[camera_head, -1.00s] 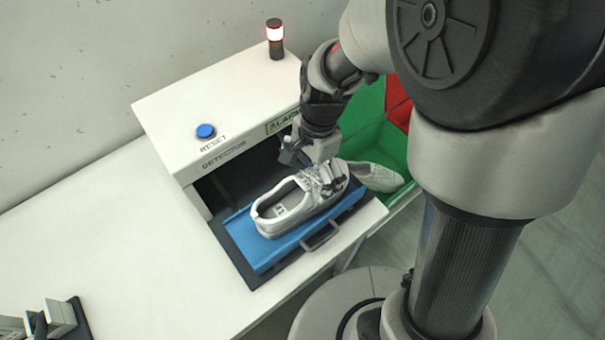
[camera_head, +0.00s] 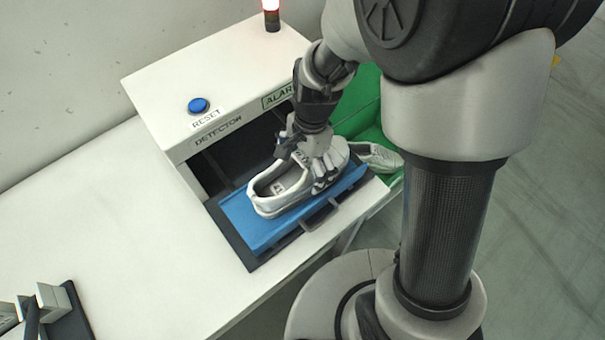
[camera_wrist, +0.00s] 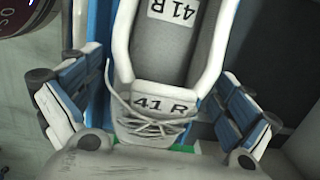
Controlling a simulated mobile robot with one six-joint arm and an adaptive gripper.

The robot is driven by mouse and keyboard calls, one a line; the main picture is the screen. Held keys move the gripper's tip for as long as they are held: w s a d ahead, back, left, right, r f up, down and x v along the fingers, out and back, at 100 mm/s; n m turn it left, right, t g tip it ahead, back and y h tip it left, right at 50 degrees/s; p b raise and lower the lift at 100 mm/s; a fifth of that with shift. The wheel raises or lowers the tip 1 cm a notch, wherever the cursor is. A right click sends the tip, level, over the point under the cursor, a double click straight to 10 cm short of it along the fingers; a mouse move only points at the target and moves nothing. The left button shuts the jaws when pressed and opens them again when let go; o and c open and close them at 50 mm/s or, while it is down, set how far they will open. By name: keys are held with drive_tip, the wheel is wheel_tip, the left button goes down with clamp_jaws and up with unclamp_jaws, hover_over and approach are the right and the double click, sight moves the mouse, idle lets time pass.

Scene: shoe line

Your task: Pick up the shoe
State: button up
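The light grey and white shoe (camera_head: 277,193) lies on the blue tray (camera_head: 246,222) in front of the detector's opening, its opening facing up. In the wrist view the shoe (camera_wrist: 121,45) shows a "41 R" label on its tongue and another on its insole. My gripper (camera_head: 322,172) is low over the laced front half of the shoe. In the wrist view my gripper (camera_wrist: 158,68) is open, with one blue-padded finger on each side of the shoe. I cannot tell whether the pads touch its sides.
The white detector box (camera_head: 185,125) with a blue reset button (camera_head: 198,105) stands behind the tray. A lit red and white lamp (camera_head: 271,14) is on top. A green bin (camera_head: 362,105) holding another shoe (camera_head: 380,158) is at the right.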

drive_tip(key=c, duration=1.3)
drive_tip(key=shift+o, duration=0.2)
drive_tip(key=shift+r, duration=0.1)
